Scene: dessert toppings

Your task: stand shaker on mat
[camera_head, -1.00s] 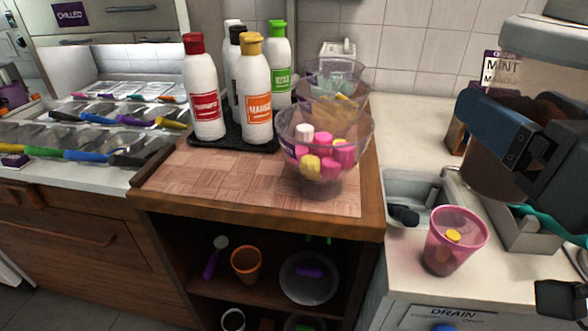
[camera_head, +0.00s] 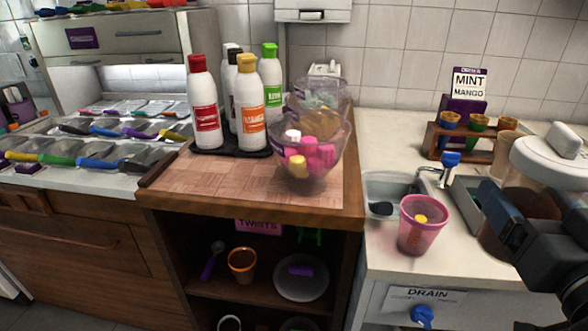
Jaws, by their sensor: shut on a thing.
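The shaker (camera_head: 500,232) is at the right edge of the head view. It has a white lid and a see-through body with brown contents. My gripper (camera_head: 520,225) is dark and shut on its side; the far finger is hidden. The shaker is above the right-hand counter, and its base is partly hidden. A woven-pattern mat (camera_head: 215,180) lies on the wooden cabinet top left of centre, well to the left of my gripper. Its front left part is bare.
Several sauce bottles (camera_head: 206,105) stand on a black tray at the mat's back. Stacked clear bowls (camera_head: 318,177) with pink and yellow pieces stand at its right. A pink cup (camera_head: 422,238) and a sink (camera_head: 386,192) lie between mat and gripper.

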